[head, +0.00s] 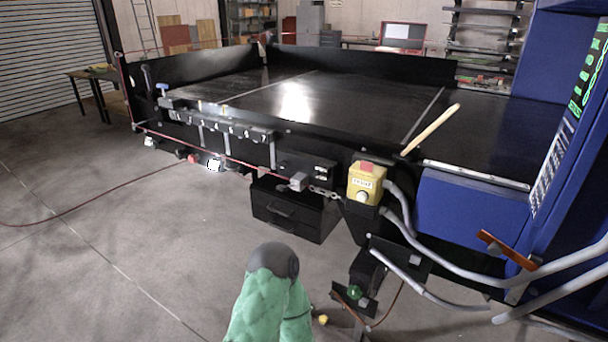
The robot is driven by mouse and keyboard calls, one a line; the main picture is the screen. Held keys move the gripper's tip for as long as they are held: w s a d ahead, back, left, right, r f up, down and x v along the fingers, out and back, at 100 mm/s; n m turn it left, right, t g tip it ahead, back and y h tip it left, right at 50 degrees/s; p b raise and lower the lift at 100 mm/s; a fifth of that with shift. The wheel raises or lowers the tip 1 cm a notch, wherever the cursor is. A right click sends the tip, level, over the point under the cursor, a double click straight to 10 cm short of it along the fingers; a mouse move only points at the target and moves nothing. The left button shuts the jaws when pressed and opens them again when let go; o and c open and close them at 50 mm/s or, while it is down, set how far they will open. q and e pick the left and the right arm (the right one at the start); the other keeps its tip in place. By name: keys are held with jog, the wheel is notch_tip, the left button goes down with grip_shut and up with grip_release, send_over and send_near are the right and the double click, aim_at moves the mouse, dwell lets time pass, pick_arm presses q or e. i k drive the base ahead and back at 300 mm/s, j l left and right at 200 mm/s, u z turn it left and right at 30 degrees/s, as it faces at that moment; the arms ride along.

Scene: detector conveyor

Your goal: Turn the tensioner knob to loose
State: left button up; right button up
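No part is clearly marked as the tensioner knob, and I cannot tell its setting. The black conveyor (345,95) has a rail of dark fittings (222,124) along its near side. A small blue-topped handle (162,88) stands at its left end. A yellow control box (366,180) on the near side has a red top and a pale round knob (362,196). A small green round part (353,292) sits on a bracket below. A green-covered arm of mine with a grey end rises at bottom centre. Neither gripper shows.
A black drawer box (293,212) hangs under the conveyor. A blue housing (472,210) and thick grey hoses (470,267) crowd the right side. A thin red cable (95,202) lies on the left floor. The grey floor (120,260) at left is otherwise open.

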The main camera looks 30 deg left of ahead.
aim_at(283, 165)
jog(key=u, duration=1.25)
